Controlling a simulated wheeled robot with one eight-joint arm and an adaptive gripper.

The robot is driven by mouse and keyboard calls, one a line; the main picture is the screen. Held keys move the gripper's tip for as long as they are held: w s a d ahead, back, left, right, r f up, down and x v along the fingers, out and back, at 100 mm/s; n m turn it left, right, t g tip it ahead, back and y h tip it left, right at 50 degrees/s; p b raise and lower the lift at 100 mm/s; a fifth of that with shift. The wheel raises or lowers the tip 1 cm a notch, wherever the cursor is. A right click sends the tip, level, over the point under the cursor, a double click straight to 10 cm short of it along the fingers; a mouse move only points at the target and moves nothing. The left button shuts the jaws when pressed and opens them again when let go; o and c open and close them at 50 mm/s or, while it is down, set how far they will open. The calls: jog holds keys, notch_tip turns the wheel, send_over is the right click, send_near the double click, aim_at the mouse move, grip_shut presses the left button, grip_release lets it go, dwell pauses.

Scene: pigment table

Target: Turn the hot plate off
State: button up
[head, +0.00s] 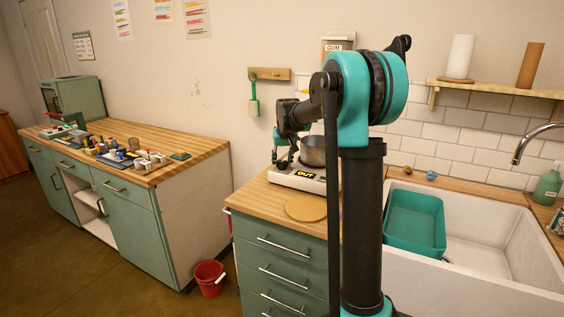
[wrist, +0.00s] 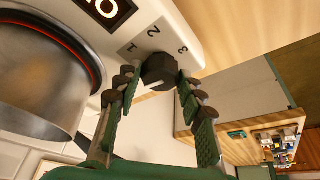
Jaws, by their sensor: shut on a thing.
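The hot plate (head: 283,176) is a white unit on the wooden counter, partly behind my arm in the head view. A metal pot (head: 314,152) stands on it. In the wrist view, the pot (wrist: 38,85) has a glowing red ring (wrist: 70,45) along its base edge. A dark knob (wrist: 158,67) sits on the white front panel beside the printed numbers 1, 2 and 3. My gripper (wrist: 158,80) has its fingers on both sides of the knob and is shut on it.
A round wooden board (head: 306,209) lies on the counter in front of the hot plate. A white sink (head: 490,245) with a teal basin (head: 414,222) is to the right. A pigment-covered counter (head: 190,147) stands left, with a red bucket (head: 209,279) on the floor between.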

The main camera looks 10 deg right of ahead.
jog(key=shift+n+y, duration=0.3)
jog(key=shift+n, duration=0.3)
jog(key=o, duration=1.1)
jog(key=v, duration=1.2)
